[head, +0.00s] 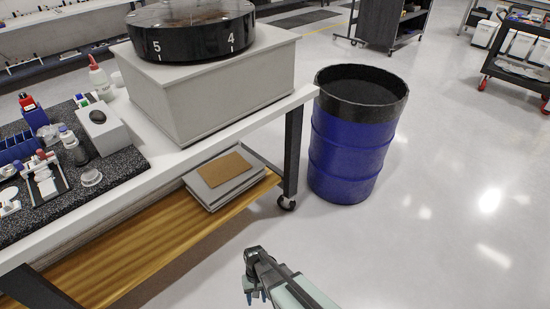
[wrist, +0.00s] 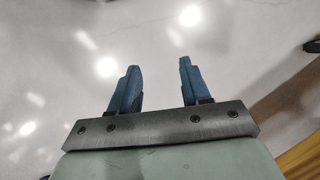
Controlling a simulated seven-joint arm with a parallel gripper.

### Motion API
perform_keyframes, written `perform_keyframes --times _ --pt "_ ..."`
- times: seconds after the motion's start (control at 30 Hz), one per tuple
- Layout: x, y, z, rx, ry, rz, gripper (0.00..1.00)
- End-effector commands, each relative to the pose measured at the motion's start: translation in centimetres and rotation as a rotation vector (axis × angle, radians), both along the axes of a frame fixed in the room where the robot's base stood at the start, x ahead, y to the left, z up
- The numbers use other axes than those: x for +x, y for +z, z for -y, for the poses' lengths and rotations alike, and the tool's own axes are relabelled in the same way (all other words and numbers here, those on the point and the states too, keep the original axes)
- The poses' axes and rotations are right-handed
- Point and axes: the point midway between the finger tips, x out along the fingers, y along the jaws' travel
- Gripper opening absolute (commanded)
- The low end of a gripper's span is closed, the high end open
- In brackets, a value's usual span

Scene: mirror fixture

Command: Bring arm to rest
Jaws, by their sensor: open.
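My gripper (head: 257,293) is at the bottom middle of the head view, over the bare floor to the right of the workbench. In the wrist view my gripper (wrist: 159,88) shows two blue fingers spread apart with only floor between them. It is open and empty, and it touches nothing that I can see.
The white workbench (head: 160,157) with a wooden lower shelf (head: 130,250) stands at left. It bears a large box (head: 215,95) with a black numbered dial and a dark mat with lab items. A blue barrel (head: 345,155) stands beyond my gripper.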

Motion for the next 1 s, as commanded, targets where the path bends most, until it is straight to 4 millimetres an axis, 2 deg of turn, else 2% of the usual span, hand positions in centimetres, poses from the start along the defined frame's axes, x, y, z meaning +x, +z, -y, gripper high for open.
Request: perform_keyframes --times 0.03,0.2,0.37,0.5,0.7,0.83,1.0 --pt "-0.8 -0.1 2.3 -0.012 -0.021 -0.012 0.47" --pt "-3.2 -0.7 8.6 -0.048 -0.073 -0.05 0.47" --pt "-6.2 -0.9 13.7 -0.076 -0.121 -0.089 0.47" --pt "-9.2 -0.8 17.7 -0.097 -0.162 -0.128 0.47" --pt "-13.6 -0.4 21.9 -0.117 -0.213 -0.181 0.47" --pt "-15.7 -0.1 23.5 -0.122 -0.235 -0.207 0.47" --pt "-17.0 0.1 24.4 -0.125 -0.248 -0.224 0.47"
